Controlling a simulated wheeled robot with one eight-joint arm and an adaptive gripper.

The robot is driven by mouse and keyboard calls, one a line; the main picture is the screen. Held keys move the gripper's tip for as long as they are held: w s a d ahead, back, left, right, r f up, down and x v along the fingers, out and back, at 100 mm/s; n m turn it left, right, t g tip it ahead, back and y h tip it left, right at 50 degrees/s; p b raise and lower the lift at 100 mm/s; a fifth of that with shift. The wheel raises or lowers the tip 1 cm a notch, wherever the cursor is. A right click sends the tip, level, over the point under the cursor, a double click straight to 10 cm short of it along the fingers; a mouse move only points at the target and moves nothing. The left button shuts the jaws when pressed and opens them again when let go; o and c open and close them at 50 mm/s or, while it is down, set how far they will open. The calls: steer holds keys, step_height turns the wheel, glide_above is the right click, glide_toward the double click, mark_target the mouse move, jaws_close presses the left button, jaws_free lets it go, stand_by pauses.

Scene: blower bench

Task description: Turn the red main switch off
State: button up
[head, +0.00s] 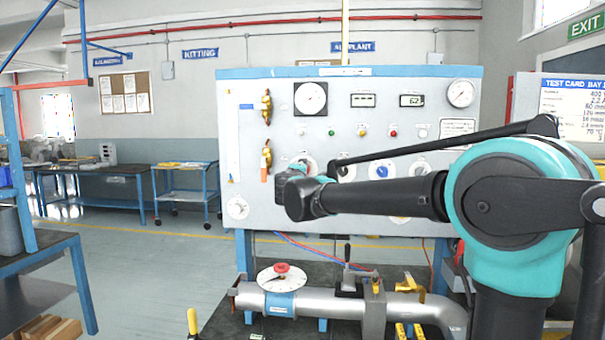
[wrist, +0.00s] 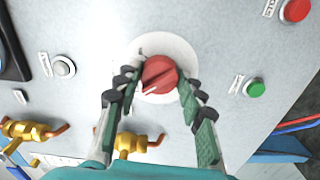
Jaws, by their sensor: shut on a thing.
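The red main switch (wrist: 158,73) is a round red knob on a white disc, set in the grey panel. A white mark on it points to the lower left in the wrist view. My gripper (wrist: 157,84) has one finger on each side of the knob and is shut on it. In the head view, my gripper (head: 291,183) is up against the panel (head: 260,205) and hides most of the switch.
A green button (wrist: 254,89) and a red button (wrist: 295,10) lie right of the knob in the wrist view. Brass valves (wrist: 28,131) are at the lower left. A pipe with a round dial (head: 281,279) runs below the panel.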

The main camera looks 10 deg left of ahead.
steer(key=shift+n, duration=0.7)
steer(key=o, duration=1.2)
steer(key=shift+c, duration=0.2)
steer(key=s, duration=1.2)
steer(key=shift+a, duration=0.25)
